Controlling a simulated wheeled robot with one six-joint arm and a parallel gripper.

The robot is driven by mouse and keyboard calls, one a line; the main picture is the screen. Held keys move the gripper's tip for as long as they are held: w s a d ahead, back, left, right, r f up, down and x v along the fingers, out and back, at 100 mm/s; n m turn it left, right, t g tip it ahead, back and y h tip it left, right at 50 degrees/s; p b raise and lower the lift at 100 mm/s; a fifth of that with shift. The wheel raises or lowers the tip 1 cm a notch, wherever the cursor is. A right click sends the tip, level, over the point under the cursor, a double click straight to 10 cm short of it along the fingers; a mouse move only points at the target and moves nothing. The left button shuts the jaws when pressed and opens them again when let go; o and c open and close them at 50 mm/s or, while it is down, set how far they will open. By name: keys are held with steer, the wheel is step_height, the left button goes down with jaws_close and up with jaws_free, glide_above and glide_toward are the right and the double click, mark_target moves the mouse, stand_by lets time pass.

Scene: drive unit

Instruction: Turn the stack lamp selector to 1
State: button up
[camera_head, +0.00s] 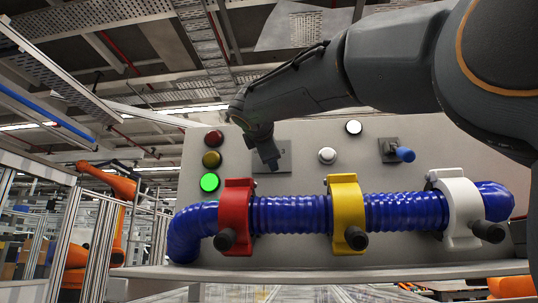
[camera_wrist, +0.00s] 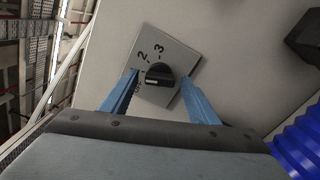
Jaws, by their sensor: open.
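The stack lamp selector is a black knob (camera_wrist: 159,75) on a grey plate (camera_wrist: 180,58) in the wrist view. The digits 2 and 3 show beside the knob; the marks further round are partly hidden by the left finger. A pale line on the knob points left, toward those hidden marks. My gripper (camera_wrist: 160,80) is open, with its blue fingers on either side of the knob; I cannot tell if they touch it. In the head view my gripper (camera_head: 266,158) is in front of the plate (camera_head: 285,154) and hides the knob.
Red (camera_head: 213,138), amber (camera_head: 211,159) and lit green (camera_head: 209,182) lamps sit left of the plate. A blue hose (camera_head: 290,214) with red, yellow and white clamps runs below it. A blue-handled switch (camera_head: 402,154) and white round fittings are to the right.

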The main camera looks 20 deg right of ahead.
steer(key=b+v, duration=0.3)
steer(key=v, duration=0.5)
steer(key=shift+b, duration=0.35)
steer(key=shift+d, duration=0.15)
